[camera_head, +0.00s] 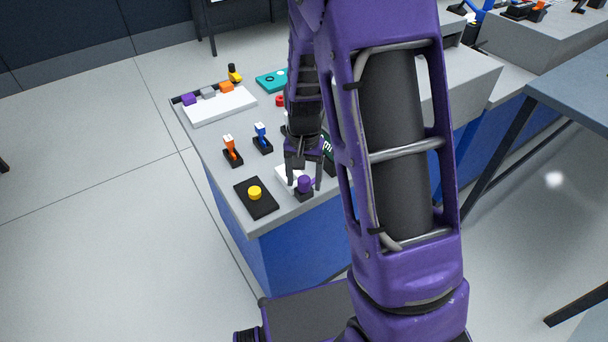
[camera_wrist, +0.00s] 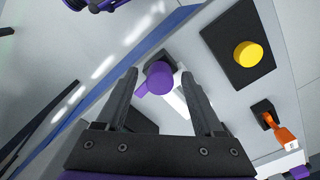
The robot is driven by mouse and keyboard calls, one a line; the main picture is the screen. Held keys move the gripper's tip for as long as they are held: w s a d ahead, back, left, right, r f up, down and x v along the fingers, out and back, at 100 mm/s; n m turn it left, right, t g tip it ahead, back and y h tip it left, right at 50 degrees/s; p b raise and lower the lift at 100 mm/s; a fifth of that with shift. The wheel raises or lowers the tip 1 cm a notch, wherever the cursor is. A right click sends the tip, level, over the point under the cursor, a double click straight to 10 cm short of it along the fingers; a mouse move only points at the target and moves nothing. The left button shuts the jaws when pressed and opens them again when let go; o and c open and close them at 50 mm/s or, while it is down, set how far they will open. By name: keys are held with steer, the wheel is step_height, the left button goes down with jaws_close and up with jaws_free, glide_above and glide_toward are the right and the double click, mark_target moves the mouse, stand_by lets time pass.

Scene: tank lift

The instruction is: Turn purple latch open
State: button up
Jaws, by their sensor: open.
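The purple latch (camera_head: 304,184) is a round purple knob with a small side tab on a dark base, near the front edge of the grey table. It also shows in the wrist view (camera_wrist: 160,78), just beyond and between the fingertips. My gripper (camera_head: 303,187) is open above it, with one finger on each side; it also shows in the wrist view (camera_wrist: 163,88). The fingers look apart from the knob, but the exact gap is hard to tell. A white piece beside the latch is partly hidden by my gripper.
The grey table (camera_head: 215,165) holds a yellow button on a black plate (camera_head: 256,197), an orange lever (camera_head: 231,152), a blue lever (camera_head: 262,138) and a white panel with coloured blocks (camera_head: 219,106). A red knob (camera_head: 280,101) and a teal plate (camera_head: 271,81) sit farther back.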

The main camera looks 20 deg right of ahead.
mark_target(304, 178)
step_height(304, 178, up, 18)
steer(key=p, duration=0.2)
steer(key=shift+f+p, duration=0.25)
steer(key=shift+p, duration=0.1)
